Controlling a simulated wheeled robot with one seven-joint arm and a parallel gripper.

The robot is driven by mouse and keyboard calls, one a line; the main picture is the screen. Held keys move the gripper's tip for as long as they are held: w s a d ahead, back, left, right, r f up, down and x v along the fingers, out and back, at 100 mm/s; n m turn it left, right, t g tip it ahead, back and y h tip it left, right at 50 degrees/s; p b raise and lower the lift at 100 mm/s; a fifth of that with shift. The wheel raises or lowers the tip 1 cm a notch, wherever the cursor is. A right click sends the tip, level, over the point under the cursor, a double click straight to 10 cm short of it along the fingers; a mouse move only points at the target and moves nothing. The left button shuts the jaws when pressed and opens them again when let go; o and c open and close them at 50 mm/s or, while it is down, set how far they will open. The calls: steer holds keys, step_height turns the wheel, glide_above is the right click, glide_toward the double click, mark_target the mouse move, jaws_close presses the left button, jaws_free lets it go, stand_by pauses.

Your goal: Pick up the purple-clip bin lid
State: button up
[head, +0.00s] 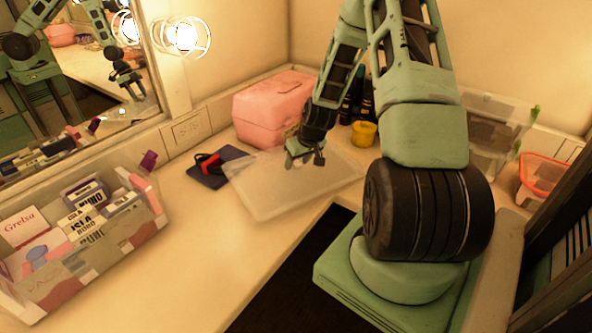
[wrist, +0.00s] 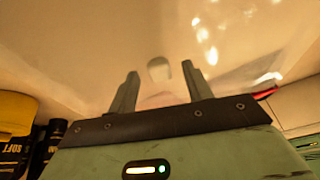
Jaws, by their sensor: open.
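A flat translucent lid (head: 268,200) lies on the counter in the middle of the head view. The bin (head: 120,245) with purple clips stands at the left, filled with boxes and cards and without a lid on it. My gripper (head: 305,162) is over the lid's upper part, pointing down. In the wrist view my gripper (wrist: 160,86) has its two fingers apart and nothing held between them. A pale, glossy surface, probably the lid (wrist: 110,45), fills much of that view, with a small pale rounded shape between and beyond the fingertips. I cannot tell whether the fingers touch the lid.
A pink case (head: 270,110) stands behind the lid, with a yellow jar (head: 364,133) and dark bottles beside it. A dark pad (head: 217,170) with a red-and-black item lies left of the lid. A clear bin (head: 490,135) with green clips and an orange-rimmed container (head: 540,178) are at right.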

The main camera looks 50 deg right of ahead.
jaws_close()
stand_by(0.3)
